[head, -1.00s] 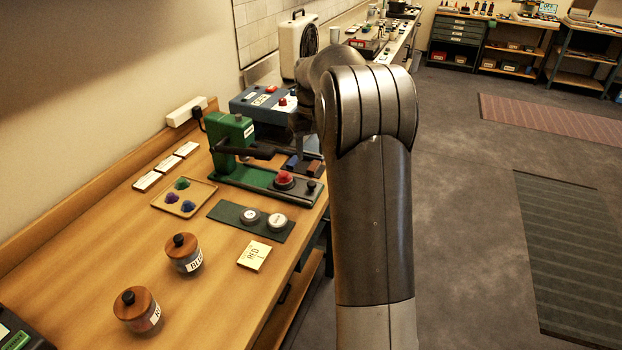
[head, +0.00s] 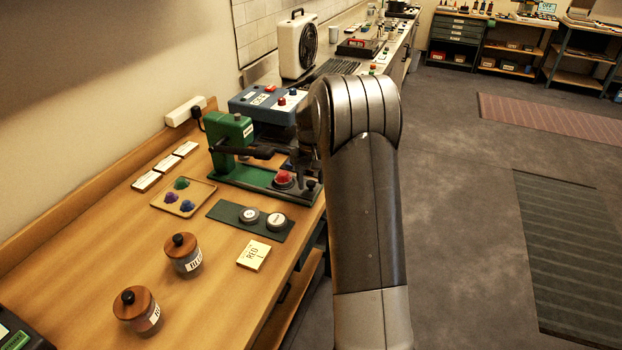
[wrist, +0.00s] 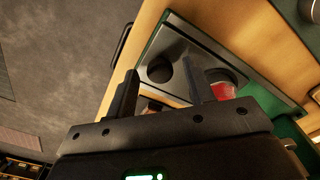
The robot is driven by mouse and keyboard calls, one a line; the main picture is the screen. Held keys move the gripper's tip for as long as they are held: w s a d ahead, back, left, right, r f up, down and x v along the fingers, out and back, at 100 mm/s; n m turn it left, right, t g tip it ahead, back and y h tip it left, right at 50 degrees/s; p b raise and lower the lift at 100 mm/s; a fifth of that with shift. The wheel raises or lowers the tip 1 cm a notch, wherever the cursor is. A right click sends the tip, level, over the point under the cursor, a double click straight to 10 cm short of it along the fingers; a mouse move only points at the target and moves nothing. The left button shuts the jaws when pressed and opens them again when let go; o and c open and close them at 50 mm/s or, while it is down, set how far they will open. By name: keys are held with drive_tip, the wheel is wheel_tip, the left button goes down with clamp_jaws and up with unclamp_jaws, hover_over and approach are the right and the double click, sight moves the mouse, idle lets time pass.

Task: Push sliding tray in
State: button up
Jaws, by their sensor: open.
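The green hand press (head: 236,133) stands on the wooden table with its long green base. Its sliding tray (head: 298,190) is at the base's near right end, with a red piece (head: 284,177) and a dark knob (head: 311,185). In the wrist view the grey tray (wrist: 205,47) bears the round black knob (wrist: 160,70), and the red piece (wrist: 221,84) is beside it, partly behind a finger. My gripper (wrist: 160,68) is open. The knob shows between its fingers; I cannot tell whether they touch it.
A blue box with buttons (head: 268,103) stands behind the press. Nearer are a dark green mat (head: 232,212) with two round discs, a small tray of coloured pieces (head: 206,186) and two lidded jars (head: 184,255). The floor right of the table is clear.

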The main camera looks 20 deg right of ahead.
drive_tip(key=shift+c, duration=0.2)
clamp_jaws()
idle(0.3)
drive_tip(key=shift+w, duration=0.1)
